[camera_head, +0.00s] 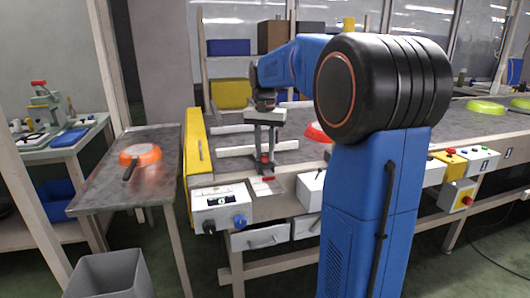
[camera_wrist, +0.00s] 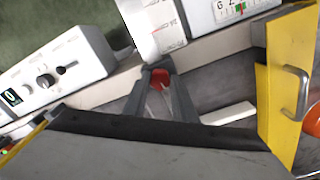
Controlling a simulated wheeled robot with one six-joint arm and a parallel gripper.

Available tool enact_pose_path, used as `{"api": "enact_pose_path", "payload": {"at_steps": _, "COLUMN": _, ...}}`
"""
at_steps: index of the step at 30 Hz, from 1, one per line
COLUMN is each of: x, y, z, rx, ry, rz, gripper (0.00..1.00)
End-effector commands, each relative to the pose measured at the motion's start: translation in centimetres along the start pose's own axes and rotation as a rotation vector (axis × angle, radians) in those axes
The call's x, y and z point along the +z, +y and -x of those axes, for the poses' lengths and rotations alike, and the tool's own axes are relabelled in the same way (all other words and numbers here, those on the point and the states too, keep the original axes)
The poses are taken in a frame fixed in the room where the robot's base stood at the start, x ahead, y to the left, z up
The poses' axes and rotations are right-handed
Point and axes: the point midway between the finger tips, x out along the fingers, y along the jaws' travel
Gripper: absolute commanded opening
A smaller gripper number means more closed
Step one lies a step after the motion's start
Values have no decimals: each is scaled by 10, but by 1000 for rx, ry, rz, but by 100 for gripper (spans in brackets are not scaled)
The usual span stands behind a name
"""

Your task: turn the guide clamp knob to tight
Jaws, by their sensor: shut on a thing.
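The guide clamp knob is red and small; in the wrist view the knob (camera_wrist: 160,78) sits between my fingertips. My gripper (camera_wrist: 157,76) is shut on it. In the head view my gripper (camera_head: 265,163) points down at the near edge of the conveyor, and its fingers hide most of the knob. A white plate with red scale marks (camera_wrist: 158,28) lies right beside the knob in the wrist view. I cannot read the knob's angle.
A yellow guard (camera_head: 196,150) with a handle stands left of the gripper. White guide bars (camera_head: 237,151) lie on the conveyor. A control box (camera_head: 222,208) with a blue knob is in front. An orange pan (camera_head: 140,155) rests on the left table. A red pan (camera_head: 317,132) is partly behind my arm.

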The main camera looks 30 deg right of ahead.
Motion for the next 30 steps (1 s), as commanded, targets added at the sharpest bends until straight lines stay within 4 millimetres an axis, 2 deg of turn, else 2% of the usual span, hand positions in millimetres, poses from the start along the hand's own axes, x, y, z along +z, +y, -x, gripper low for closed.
{"api": "enact_pose_path", "payload": {"at_steps": 7, "x": -1, "y": 0, "z": 1, "rx": -2, "ry": 3, "rz": 1, "gripper": 2}}
{"api": "enact_pose_path", "payload": {"at_steps": 8, "x": -1, "y": 0, "z": 1, "rx": -2, "ry": 3, "rz": 1, "gripper": 32}}
{"api": "enact_pose_path", "payload": {"at_steps": 9, "x": -1, "y": 0, "z": 1, "rx": -2, "ry": 3, "rz": 1, "gripper": 41}}
{"api": "enact_pose_path", "payload": {"at_steps": 10, "x": -1, "y": 0, "z": 1, "rx": -2, "ry": 3, "rz": 1, "gripper": 43}}
{"api": "enact_pose_path", "payload": {"at_steps": 18, "x": 0, "y": 0, "z": 1, "rx": -1, "ry": 1, "rz": 1, "gripper": 43}}
{"api": "enact_pose_path", "payload": {"at_steps": 22, "x": -1, "y": 0, "z": 7, "rx": -1, "ry": 2, "rz": 1, "gripper": 43}}
{"api": "enact_pose_path", "payload": {"at_steps": 26, "x": -1, "y": 0, "z": 24, "rx": -2, "ry": 4, "rz": 1, "gripper": 43}}
{"api": "enact_pose_path", "payload": {"at_steps": 30, "x": -1, "y": 0, "z": 51, "rx": -2, "ry": 4, "rz": 1, "gripper": 43}}
